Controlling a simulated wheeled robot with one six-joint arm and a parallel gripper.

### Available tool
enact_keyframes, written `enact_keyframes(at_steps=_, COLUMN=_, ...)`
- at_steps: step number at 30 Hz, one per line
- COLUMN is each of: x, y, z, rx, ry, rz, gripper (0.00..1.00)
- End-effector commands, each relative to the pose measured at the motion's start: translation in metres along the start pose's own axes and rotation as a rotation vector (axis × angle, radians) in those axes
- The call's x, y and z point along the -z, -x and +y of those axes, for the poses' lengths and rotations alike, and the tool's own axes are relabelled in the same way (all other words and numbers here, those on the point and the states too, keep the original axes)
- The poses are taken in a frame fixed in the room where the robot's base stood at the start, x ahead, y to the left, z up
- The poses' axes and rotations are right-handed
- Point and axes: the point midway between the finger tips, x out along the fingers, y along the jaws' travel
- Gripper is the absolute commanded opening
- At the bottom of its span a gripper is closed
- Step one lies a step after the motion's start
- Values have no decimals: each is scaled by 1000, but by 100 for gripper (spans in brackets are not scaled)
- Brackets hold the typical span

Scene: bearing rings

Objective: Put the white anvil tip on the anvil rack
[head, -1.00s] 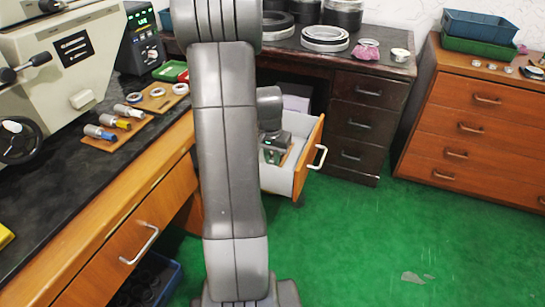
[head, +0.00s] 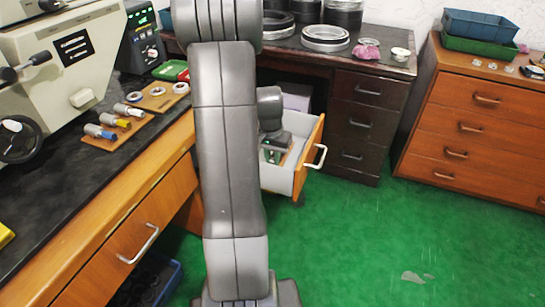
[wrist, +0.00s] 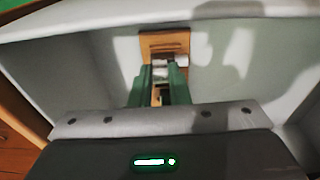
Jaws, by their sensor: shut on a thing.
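My gripper (wrist: 161,80) points down into the open pale drawer (head: 299,181) in the head view. Its green fingers are shut on a small whitish piece (wrist: 159,68), which looks like the white anvil tip; the fingers hide part of it. In the wrist view the piece is over or against a small wooden block (wrist: 163,40) in the drawer. I cannot tell whether it touches the block. On the black bench, a wooden board (head: 93,143) holds several cylinders with grey, yellow and blue parts. I cannot tell for sure which wooden piece is the anvil rack.
The drawer walls (wrist: 85,68) stand close around my gripper. On the bench are a second board with rings (head: 158,103), a cream machine (head: 75,70) and a dark display box (head: 143,48). A dark desk (head: 372,90) stands behind. The green floor at right is mostly clear.

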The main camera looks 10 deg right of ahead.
Motion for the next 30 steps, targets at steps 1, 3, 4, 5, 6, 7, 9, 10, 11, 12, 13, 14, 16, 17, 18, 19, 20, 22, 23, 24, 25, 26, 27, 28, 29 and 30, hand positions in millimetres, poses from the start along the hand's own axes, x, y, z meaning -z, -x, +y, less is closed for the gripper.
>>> enact_keyframes(at_steps=1, x=0, y=-1, z=0, rx=0, ry=0, rz=0, gripper=0)
enact_keyframes(at_steps=3, x=0, y=-2, z=0, rx=0, ry=0, rz=0, gripper=0)
enact_keyframes(at_steps=4, x=0, y=-2, z=0, rx=0, ry=0, rz=0, gripper=0)
enact_keyframes(at_steps=5, x=0, y=-2, z=0, rx=0, ry=0, rz=0, gripper=0)
enact_keyframes(at_steps=6, x=0, y=-3, z=0, rx=0, ry=0, rz=0, gripper=0)
enact_keyframes(at_steps=7, x=0, y=-3, z=0, rx=0, ry=0, rz=0, gripper=0)
enact_keyframes(at_steps=9, x=0, y=-4, z=0, rx=0, ry=0, rz=0, gripper=0)
enact_keyframes(at_steps=10, x=0, y=-4, z=0, rx=0, ry=0, rz=0, gripper=0)
enact_keyframes(at_steps=11, x=0, y=-4, z=0, rx=0, ry=0, rz=0, gripper=0)
enact_keyframes(at_steps=12, x=0, y=-4, z=0, rx=0, ry=0, rz=0, gripper=21)
enact_keyframes(at_steps=13, x=0, y=-4, z=0, rx=0, ry=0, rz=0, gripper=27)
enact_keyframes(at_steps=14, x=0, y=-4, z=0, rx=0, ry=0, rz=0, gripper=33)
enact_keyframes(at_steps=16, x=0, y=-4, z=0, rx=0, ry=0, rz=0, gripper=41)
enact_keyframes(at_steps=17, x=0, y=-4, z=0, rx=0, ry=0, rz=0, gripper=41)
enact_keyframes(at_steps=18, x=0, y=-4, z=0, rx=0, ry=0, rz=0, gripper=41)
enact_keyframes(at_steps=19, x=0, y=-4, z=0, rx=0, ry=0, rz=0, gripper=41)
enact_keyframes(at_steps=20, x=0, y=-4, z=0, rx=0, ry=0, rz=0, gripper=41)
enact_keyframes(at_steps=22, x=0, y=-4, z=0, rx=0, ry=0, rz=0, gripper=41)
enact_keyframes(at_steps=23, x=0, y=-4, z=0, rx=0, ry=0, rz=0, gripper=41)
enact_keyframes(at_steps=24, x=0, y=-4, z=0, rx=0, ry=0, rz=0, gripper=41)
enact_keyframes(at_steps=25, x=0, y=-4, z=0, rx=0, ry=0, rz=0, gripper=41)
enact_keyframes(at_steps=26, x=0, y=-4, z=0, rx=0, ry=0, rz=0, gripper=41)
enact_keyframes(at_steps=27, x=0, y=-3, z=0, rx=0, ry=0, rz=0, gripper=41)
enact_keyframes(at_steps=28, x=0, y=-2, z=0, rx=0, ry=0, rz=0, gripper=41)
enact_keyframes(at_steps=29, x=0, y=-1, z=0, rx=0, ry=0, rz=0, gripper=41)
enact_keyframes(at_steps=30, x=0, y=2, z=0, rx=0, ry=0, rz=0, gripper=41)
